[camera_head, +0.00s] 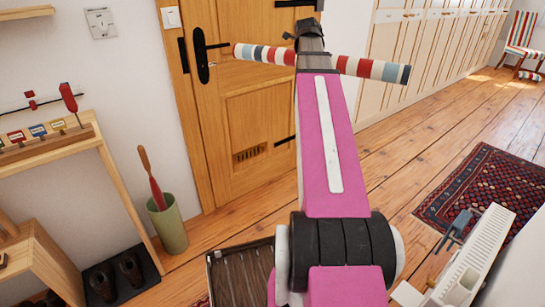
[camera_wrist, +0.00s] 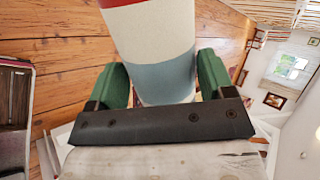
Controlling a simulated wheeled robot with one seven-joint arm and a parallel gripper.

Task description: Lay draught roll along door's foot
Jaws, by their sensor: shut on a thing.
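The draught roll (camera_head: 372,68) is a long striped roll in red, cream and blue-grey. My gripper (camera_head: 310,50) is shut on it and holds it up in the air, roughly level, across the front of the wooden door. My arm hides the roll's middle in the head view. In the wrist view the roll (camera_wrist: 160,60) lies between the green fingers of my gripper (camera_wrist: 165,80). The door (camera_head: 250,110) is closed, with a black handle (camera_head: 204,52) and a small vent low down. My arm hides part of the door, including its foot at the right.
A wooden rack (camera_head: 110,190) with shoes is at the left. A patterned rug (camera_head: 490,195) lies right. White cupboards (camera_head: 420,50) line the back.

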